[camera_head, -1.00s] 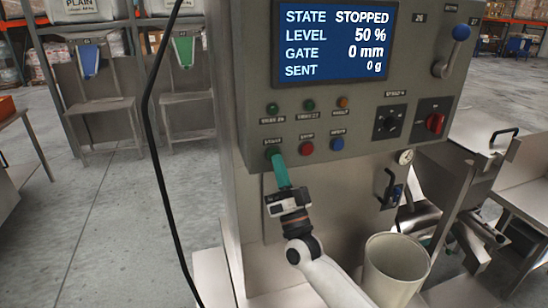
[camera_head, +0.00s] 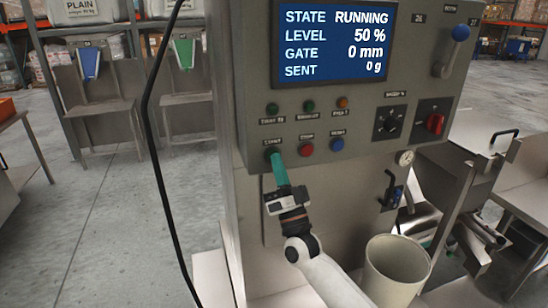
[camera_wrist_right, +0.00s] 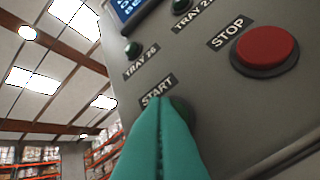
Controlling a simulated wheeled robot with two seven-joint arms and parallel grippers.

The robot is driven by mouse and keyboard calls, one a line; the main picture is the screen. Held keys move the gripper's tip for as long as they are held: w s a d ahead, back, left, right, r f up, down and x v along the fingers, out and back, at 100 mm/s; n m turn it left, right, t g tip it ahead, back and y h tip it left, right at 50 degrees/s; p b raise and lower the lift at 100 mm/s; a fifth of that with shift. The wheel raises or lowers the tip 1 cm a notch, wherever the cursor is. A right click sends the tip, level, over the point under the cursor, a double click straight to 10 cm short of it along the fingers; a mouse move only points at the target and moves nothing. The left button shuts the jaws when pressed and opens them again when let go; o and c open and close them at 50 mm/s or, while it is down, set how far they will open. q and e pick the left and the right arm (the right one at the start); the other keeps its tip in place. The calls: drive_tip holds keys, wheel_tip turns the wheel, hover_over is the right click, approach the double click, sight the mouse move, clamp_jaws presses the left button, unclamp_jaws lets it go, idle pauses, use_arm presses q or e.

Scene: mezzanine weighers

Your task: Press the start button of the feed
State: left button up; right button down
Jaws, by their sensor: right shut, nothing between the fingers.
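The grey control panel (camera_head: 360,110) has a blue screen (camera_head: 335,42) that reads STATE RUNNING, LEVEL 50 %, GATE 0 mm, SENT 0 g. My right gripper (camera_head: 276,160) is shut and empty, its teal fingertips at the green start button at the panel's lower left. In the right wrist view the teal fingers (camera_wrist_right: 158,145) cover most of the start button (camera_wrist_right: 181,106), just below the START label. I cannot tell how far the button is pushed in. The red stop button (camera_wrist_right: 264,48) is to the right of the fingers. My left gripper is not in view.
Beside the start button are a red button (camera_head: 307,150) and a blue button (camera_head: 337,144). A black rotary knob (camera_head: 391,122) and a red switch (camera_head: 434,123) are further right. A pale bin (camera_head: 395,268) stands below the panel. A black cable (camera_head: 150,130) hangs at left.

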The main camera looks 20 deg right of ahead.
drive_tip(key=shift+s, duration=0.15)
drive_tip(key=shift+s+p, duration=0.5)
drive_tip(key=shift+s, duration=0.15)
drive_tip(key=s+p, duration=0.2)
drive_tip(key=s, duration=0.3)
drive_tip(key=shift+d, duration=0.1)
idle(0.3)
idle(0.5)
